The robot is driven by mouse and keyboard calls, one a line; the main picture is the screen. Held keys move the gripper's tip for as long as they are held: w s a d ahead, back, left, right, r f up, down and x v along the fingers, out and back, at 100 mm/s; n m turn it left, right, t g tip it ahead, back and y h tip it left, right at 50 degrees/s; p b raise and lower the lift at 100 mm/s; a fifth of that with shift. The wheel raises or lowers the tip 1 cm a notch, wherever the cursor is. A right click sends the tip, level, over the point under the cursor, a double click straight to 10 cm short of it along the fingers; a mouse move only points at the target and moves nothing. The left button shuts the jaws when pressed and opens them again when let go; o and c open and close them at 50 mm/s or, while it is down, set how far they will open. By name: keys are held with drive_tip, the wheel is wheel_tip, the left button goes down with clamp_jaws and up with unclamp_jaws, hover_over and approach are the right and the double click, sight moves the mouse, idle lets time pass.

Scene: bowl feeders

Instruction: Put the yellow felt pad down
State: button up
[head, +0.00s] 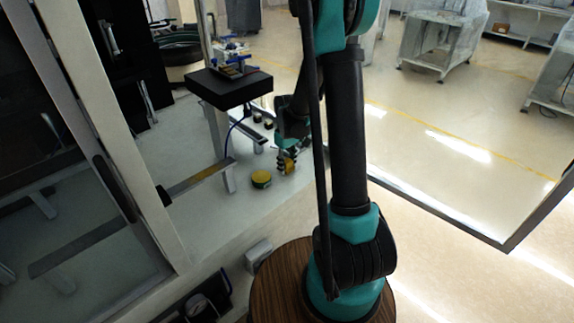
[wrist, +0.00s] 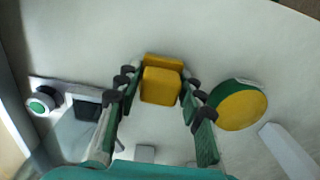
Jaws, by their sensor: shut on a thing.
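The yellow felt pad (wrist: 162,87) shows in the wrist view as a blocky yellow piece between the two fingers of my gripper (wrist: 160,80). The fingers touch it on both sides, so my gripper is shut on it. In the head view my gripper (head: 286,159) hangs low at the pale worktop, with the yellow pad (head: 289,166) partly hidden by the fingers. I cannot tell whether the pad touches the surface.
A round yellow and green piece (head: 261,179) lies on the worktop (head: 215,205) left of my gripper; in the wrist view it (wrist: 241,106) is close to the right finger. A black raised platform (head: 228,89) stands behind. A glass door frame is at left.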

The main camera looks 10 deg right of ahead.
sight(287, 160)
drive_tip(key=shift+f, duration=0.15)
drive_tip(key=o, duration=1.2)
wheel_tip(287, 160, up, 12)
drive_tip(key=s+d+f+m+t, duration=0.2)
drive_tip(key=s+m, duration=0.1)
drive_tip(key=s, duration=0.7)
drive_tip(key=s+d+f+m+t, duration=0.2)
drive_tip(key=s+m, duration=0.1)
drive_tip(key=s, duration=0.8)
drive_tip(key=shift+m, duration=0.4)
